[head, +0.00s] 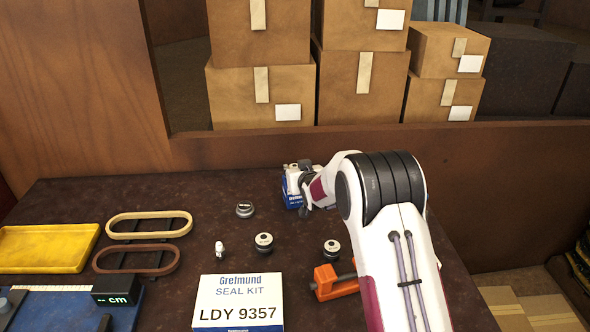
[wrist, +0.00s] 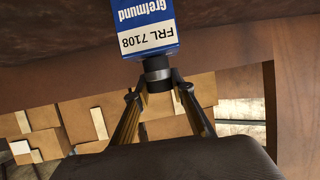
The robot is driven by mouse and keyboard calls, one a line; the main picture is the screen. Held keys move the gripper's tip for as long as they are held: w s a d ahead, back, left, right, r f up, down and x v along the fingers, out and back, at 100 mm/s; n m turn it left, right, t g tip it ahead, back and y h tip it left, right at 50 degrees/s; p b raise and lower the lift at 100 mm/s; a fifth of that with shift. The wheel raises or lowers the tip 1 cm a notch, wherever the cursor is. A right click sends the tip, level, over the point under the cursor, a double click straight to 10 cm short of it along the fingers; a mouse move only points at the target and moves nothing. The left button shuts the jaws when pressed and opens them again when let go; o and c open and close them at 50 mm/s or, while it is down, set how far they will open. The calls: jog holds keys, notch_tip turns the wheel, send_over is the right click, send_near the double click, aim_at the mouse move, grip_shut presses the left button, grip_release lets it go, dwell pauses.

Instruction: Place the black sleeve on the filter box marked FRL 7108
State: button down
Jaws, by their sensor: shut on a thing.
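The filter box marked FRL 7108 (wrist: 146,25) is blue and white and shows at the top of the wrist view, its print upside down. In the head view its blue part (head: 292,203) stands at the back of the dark table. My gripper (wrist: 158,90) is shut on the black sleeve (wrist: 156,68), a short dark cylinder with a lighter band. The sleeve is at the edge of the box in the wrist view; I cannot tell whether they touch. In the head view my gripper (head: 305,172) is at the box and hides part of it; the sleeve cannot be made out there.
A SEAL KIT LDY 9357 box (head: 238,302) lies at the front. An orange clamp (head: 334,284) is beside my arm. Several small round parts (head: 264,243) stand mid-table. Two oval rings (head: 149,225) and a yellow tray (head: 45,247) are left. Cartons (head: 260,95) stand beyond the table.

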jog(key=c, duration=1.7)
grip_release()
jog(key=shift+f, duration=0.1)
jog(key=shift+r, duration=0.2)
jog(key=shift+s, duration=0.15)
jog(key=shift+v, duration=5.85)
